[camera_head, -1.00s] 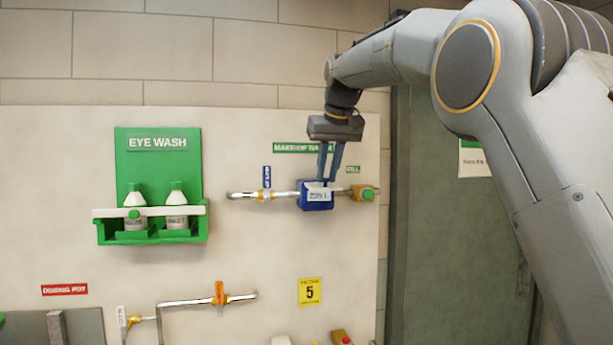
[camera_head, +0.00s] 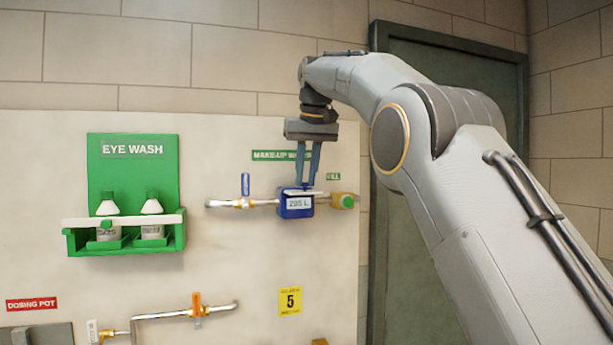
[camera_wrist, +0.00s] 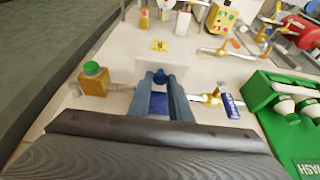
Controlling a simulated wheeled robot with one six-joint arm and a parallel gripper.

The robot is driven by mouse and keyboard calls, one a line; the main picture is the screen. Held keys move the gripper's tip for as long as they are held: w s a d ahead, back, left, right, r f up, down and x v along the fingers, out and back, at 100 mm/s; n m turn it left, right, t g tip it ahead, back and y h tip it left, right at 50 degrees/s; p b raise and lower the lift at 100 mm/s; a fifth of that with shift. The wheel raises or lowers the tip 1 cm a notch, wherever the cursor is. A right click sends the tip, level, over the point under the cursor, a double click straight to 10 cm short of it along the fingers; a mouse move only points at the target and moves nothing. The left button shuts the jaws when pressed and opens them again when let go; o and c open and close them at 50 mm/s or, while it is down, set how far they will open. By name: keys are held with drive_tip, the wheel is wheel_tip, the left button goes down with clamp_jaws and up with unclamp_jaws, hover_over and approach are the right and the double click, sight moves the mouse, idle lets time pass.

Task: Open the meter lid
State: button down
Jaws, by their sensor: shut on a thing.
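The meter is a small blue box (camera_head: 296,207) on the wall pipe, with a pale display reading about 205 L. A thin pale lid (camera_head: 307,193) shows at its top as a nearly level strip, raised clear of the display. My gripper (camera_head: 303,184) points down from above, its fingertips at the lid. In the wrist view the gripper (camera_wrist: 160,78) is shut on a small blue part of the lid, and the pale lid plate (camera_wrist: 148,68) shows behind the fingertips. The fingers partly hide the blue meter body (camera_wrist: 159,104).
A blue-handled valve (camera_head: 245,185) lies left of the meter, and a brass fitting with a green cap (camera_head: 345,201) lies right. The green eye-wash station (camera_head: 133,160) is further left. An orange-handled valve (camera_head: 197,304) is below. A dark door (camera_head: 435,70) stands at right.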

drive_tip(key=c, duration=1.6)
unclamp_jaws()
drive_tip(key=shift+r, duration=0.1)
drive_tip(key=shift+s+d+r+b, duration=0.75)
drive_tip(key=shift+s+b, duration=0.85)
drive_tip(key=shift+s, duration=0.55)
drive_tip(key=shift+s+d+r+b, duration=0.75)
drive_tip(key=shift+s+b, duration=0.8)
drive_tip(key=shift+s, duration=0.65)
drive_tip(key=shift+s+d+r+b, duration=0.75)
drive_tip(key=shift+s+b, duration=0.85)
drive_tip(key=shift+s, duration=0.55)
